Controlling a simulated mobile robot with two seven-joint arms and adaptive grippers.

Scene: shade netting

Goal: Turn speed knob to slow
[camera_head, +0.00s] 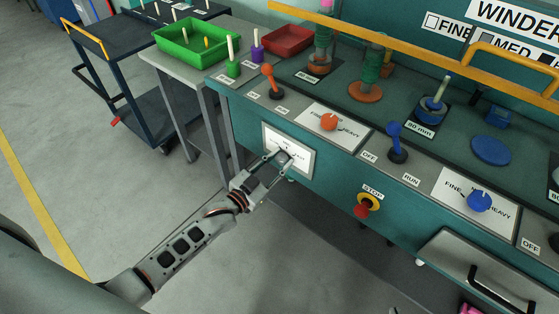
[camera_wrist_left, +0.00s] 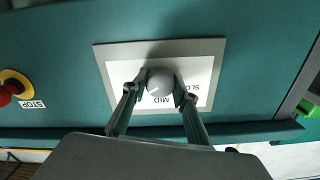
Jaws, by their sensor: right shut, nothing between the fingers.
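The speed knob is a small round grey knob (camera_wrist_left: 159,82) on a white panel with a grey frame (camera_wrist_left: 120,72). The panel is on the teal front of the machine and also shows in the head view (camera_head: 304,160). In the wrist view, "MID" reads upside down below the knob and "SLO…" runs along the right side; the rest is hidden. A pale line shows on the knob, but its exact aim is unclear. My left gripper (camera_wrist_left: 158,92) has one finger on each side of the knob, with the tips against it. It also shows in the head view (camera_head: 279,160).
A red stop button (camera_head: 363,210) is right of the panel. Above are an orange knob (camera_head: 329,121), an orange lever (camera_head: 269,78), a blue lever (camera_head: 395,137) and a blue knob (camera_head: 479,201). A drawer (camera_head: 460,262) sticks out at lower right.

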